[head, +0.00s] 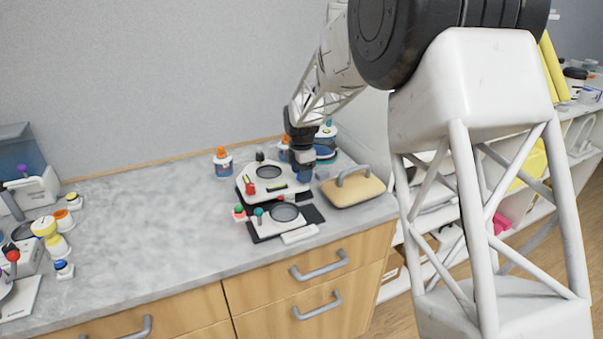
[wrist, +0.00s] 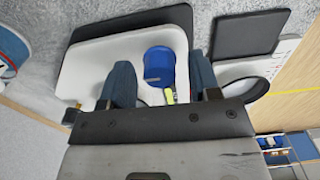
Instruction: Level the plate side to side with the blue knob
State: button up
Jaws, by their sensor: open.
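The white plate (head: 270,176) sits on a black base on the counter, with a red knob, a dark knob and a round dark opening. The blue knob (head: 304,177) is at its right side, just under my gripper (head: 302,164). In the wrist view the blue knob (wrist: 160,66) stands on the white plate (wrist: 90,67), between the two blue-grey fingers of my gripper (wrist: 161,82). The fingers are open, with a gap on each side of the knob. A small yellow-green vial (wrist: 169,95) shows beside the knob, partly hidden by my gripper.
A second white device (head: 276,219) with teal and pink knobs lies in front of the plate. A tan block with a grey handle (head: 352,187) is at the right. The counter (head: 150,220) to the left is mostly clear.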

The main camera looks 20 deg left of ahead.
jog(key=shift+f, duration=0.1)
jog(key=c, duration=0.9)
jog(key=shift+c, duration=0.2)
